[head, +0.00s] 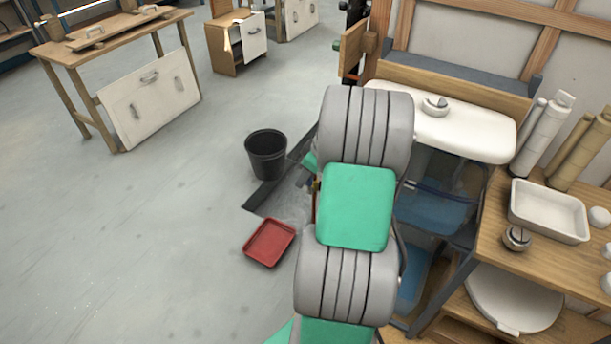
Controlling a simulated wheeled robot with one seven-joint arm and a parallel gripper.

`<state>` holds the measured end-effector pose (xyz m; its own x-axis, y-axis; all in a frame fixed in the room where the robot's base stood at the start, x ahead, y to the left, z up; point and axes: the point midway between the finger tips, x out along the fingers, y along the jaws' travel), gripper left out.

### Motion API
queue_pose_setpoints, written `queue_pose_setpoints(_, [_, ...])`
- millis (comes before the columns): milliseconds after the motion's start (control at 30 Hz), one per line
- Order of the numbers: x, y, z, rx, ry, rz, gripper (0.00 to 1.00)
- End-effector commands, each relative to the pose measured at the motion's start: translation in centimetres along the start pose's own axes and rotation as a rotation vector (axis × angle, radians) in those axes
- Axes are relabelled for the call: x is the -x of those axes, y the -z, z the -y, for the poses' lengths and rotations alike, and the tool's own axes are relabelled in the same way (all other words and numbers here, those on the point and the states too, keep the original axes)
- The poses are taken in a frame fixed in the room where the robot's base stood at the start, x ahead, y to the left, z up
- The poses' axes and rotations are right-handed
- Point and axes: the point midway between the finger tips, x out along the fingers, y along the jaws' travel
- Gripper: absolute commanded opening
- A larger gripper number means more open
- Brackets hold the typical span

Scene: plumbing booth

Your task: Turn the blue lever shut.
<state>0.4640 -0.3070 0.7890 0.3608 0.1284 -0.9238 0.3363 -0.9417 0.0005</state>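No blue lever can be made out in the head view. My grey and green arm stands across the middle of the picture and covers part of the area beside the white sink (470,134). A small dark, bluish detail and a thin red upright show at the arm's left edge, too small and too covered to identify. My gripper cannot be seen; it is hidden behind the arm or out of view.
A black bucket (266,155) and a red tray (269,243) are on the floor left of my arm. A wooden bench (480,205) with a white basin (548,212) and tubes is at the right. Open floor lies at the left, before a wooden table (112,36).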

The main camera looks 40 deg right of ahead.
Motion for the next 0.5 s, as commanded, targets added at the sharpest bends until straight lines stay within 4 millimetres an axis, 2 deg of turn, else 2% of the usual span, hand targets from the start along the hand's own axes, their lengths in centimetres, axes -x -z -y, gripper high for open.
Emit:
queue_pose_setpoints(67, [0.02,0.0,0.01,0.0,0.0,0.0,0.36])
queue_pose_setpoints(500, [0.05,0.01,0.02,0.0,0.0,0.0,0.0])
